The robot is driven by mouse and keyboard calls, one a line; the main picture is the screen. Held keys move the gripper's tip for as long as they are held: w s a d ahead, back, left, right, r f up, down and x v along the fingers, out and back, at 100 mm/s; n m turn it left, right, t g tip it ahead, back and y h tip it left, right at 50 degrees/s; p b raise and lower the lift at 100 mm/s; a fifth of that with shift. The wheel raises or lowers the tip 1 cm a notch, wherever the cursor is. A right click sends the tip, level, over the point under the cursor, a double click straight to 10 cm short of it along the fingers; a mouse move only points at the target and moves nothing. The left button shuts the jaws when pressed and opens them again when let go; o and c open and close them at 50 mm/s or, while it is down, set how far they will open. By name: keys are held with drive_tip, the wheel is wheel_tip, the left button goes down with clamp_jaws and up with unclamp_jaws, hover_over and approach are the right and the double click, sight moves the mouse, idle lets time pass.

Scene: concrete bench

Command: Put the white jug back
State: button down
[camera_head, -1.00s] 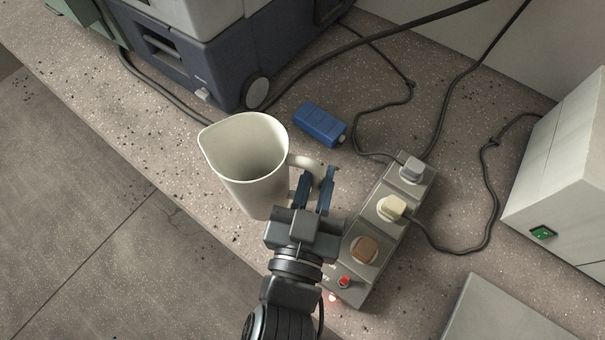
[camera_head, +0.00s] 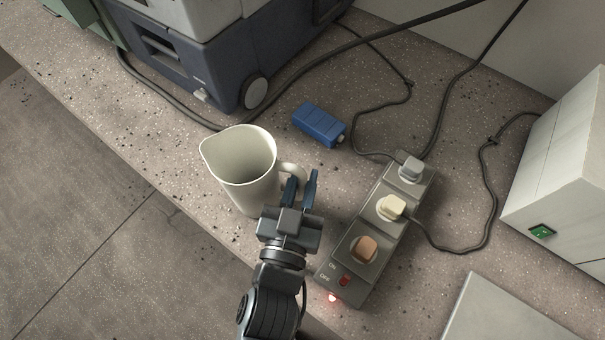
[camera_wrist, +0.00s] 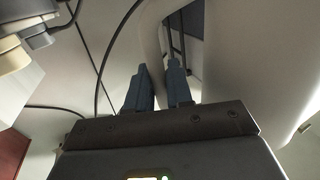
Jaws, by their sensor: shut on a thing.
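The white jug (camera_head: 246,178) is upright near the front edge of the bench (camera_head: 190,250), its open mouth facing up and its spout to the left. My gripper (camera_head: 300,188) is at the jug's right side, with its blue fingers shut on the handle (camera_head: 293,171). In the wrist view the jug (camera_wrist: 262,60) fills the right side, and the handle passes between the fingertips of my gripper (camera_wrist: 158,78). I cannot tell whether the jug's base touches the bench; my gripper hides part of it.
A power strip (camera_head: 338,277) with plugs lies just right of my gripper. A blue block (camera_head: 318,125) lies behind the jug. A dark machine (camera_head: 215,65) stands at the back, a white box (camera_head: 570,175) at the right. Cables (camera_head: 455,90) cross the bench.

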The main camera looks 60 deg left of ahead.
drive_tip(key=c, duration=1)
unclamp_jaws()
drive_tip(key=shift+f, duration=0.1)
drive_tip(key=b+v, duration=0.1)
drive_tip(key=v, duration=1.1)
drive_tip(key=shift+d, duration=0.15)
